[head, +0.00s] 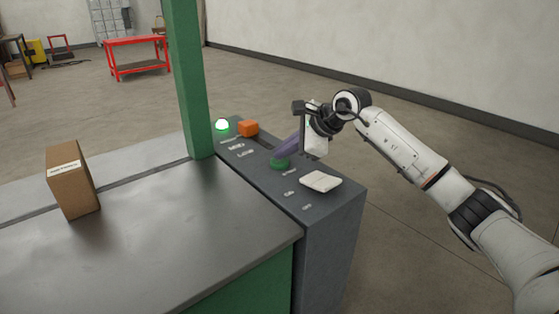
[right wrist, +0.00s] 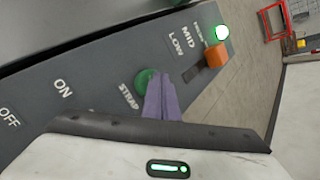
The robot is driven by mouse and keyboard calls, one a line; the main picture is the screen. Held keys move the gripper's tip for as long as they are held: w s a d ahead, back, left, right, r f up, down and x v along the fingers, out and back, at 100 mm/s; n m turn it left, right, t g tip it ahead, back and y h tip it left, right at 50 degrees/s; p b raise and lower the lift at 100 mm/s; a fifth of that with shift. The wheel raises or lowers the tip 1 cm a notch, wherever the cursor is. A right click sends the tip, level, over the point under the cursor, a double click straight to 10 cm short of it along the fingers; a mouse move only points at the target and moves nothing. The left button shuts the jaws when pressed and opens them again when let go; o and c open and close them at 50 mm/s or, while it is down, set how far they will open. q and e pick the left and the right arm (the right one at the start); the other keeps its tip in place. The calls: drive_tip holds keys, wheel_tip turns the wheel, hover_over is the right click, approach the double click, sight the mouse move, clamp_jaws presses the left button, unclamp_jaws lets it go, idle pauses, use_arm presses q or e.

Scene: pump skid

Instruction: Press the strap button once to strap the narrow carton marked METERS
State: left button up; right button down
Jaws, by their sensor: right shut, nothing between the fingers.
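The narrow brown carton (head: 74,188) stands upright on the grey machine table, left of the green post. It has a white label whose print is too small to read. The green strap button (head: 280,164) is on the sloped control panel; it also shows in the right wrist view (right wrist: 144,80) beside the word STRAP. My right gripper (head: 279,156) is shut and empty, its purple fingers (right wrist: 161,82) pointing down at the button. The fingertips overlap the button's edge in both views; I cannot tell whether they touch it. My left gripper is not in view.
The panel (head: 333,205) also bears a white rocker switch (head: 320,181) by ON and OFF, an orange slider knob (head: 248,128) by the LOW and MID marks, and a lit green-white lamp (head: 222,125). The green post (head: 188,80) rises left of the panel.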

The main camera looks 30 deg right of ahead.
sight(284, 162)
drive_tip(key=shift+f, duration=0.25)
idle(0.4)
drive_tip(key=shift+r+p, duration=0.5)
drive_tip(key=shift+r, duration=0.45)
drive_tip(key=shift+r, duration=0.1)
wheel_tip(284, 162, up, 4)
drive_tip(key=p, duration=0.3)
drive_tip(key=shift+p, duration=0.3)
drive_tip(key=shift+r, duration=0.4)
